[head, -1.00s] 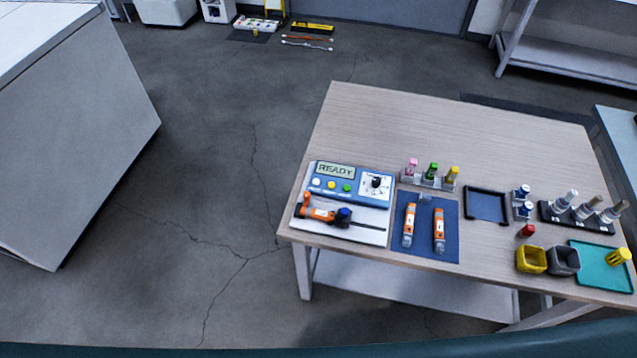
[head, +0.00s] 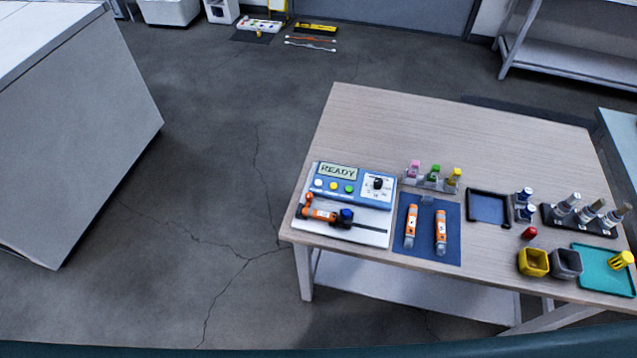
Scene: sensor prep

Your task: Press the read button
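A blue and white meter (head: 352,185) stands at the left end of the wooden table, with a screen (head: 338,171) that reads READY. Below the screen is a row of white (head: 318,183), yellow (head: 333,186) and green (head: 349,189) buttons; I cannot make out which one is labelled read. A dial (head: 377,185) is at the meter's right. An orange and black probe (head: 322,212) with a blue part lies on the white plate in front of the buttons. Neither of my grippers shows in the head view.
The table (head: 450,120) is bare at the back. A blue mat (head: 427,245) holds two orange pens. Pink, green and yellow capped vials, a dark tray (head: 487,222), a yellow cup (head: 533,262), a grey cup (head: 566,264) and a teal tray (head: 603,284) stand to the right. Floor is open at left.

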